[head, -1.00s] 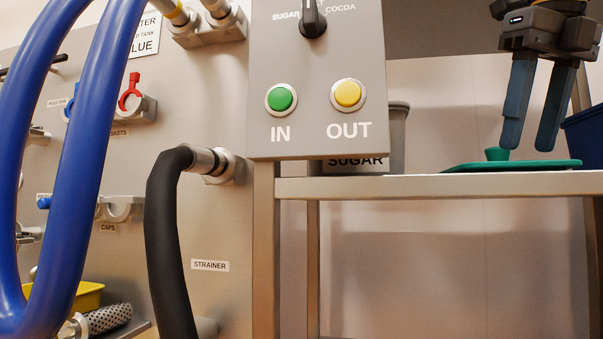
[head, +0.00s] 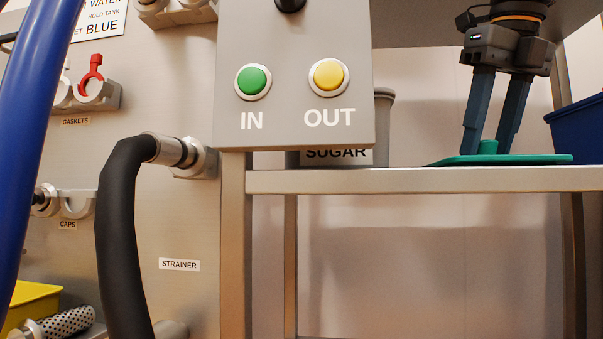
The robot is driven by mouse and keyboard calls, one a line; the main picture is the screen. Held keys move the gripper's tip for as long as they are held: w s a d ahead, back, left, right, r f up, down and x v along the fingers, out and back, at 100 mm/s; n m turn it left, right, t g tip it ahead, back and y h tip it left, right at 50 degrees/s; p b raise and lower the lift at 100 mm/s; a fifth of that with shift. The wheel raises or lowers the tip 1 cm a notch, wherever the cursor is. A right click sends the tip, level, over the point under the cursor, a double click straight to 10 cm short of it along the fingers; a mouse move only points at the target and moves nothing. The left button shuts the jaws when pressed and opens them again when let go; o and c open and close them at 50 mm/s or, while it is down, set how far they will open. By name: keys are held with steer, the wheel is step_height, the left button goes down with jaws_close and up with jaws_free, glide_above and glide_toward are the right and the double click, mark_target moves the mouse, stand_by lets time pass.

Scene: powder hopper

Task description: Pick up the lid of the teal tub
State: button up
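The teal lid (head: 545,159) lies flat on the metal shelf at the right, seen nearly edge-on, with its small round knob (head: 488,147) standing up in the middle. My gripper (head: 487,152) points down over it, with its two blue-grey fingers apart. In this view one fingertip is on each side of the knob, close to the lid's top. A narrow gap shows beside the knob, so the gripper looks open. Exact depth between fingers and knob cannot be told. No teal tub body can be made out.
A grey tub labelled SUGAR (head: 383,130) stands on the shelf (head: 420,180) behind the button panel (head: 295,115). A blue bin (head: 580,132) is close to the right of my gripper. A black hose (head: 120,230) and blue hose (head: 35,120) hang at left.

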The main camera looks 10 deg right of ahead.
steer(key=c, duration=0.9)
steer(key=shift+r+p, duration=0.3)
steer(key=shift+p, duration=0.1)
steer(key=shift+r+p, duration=0.3)
steer(key=shift+p, duration=0.15)
steer(key=shift+r+p, duration=0.25)
steer(key=shift+p, duration=0.05)
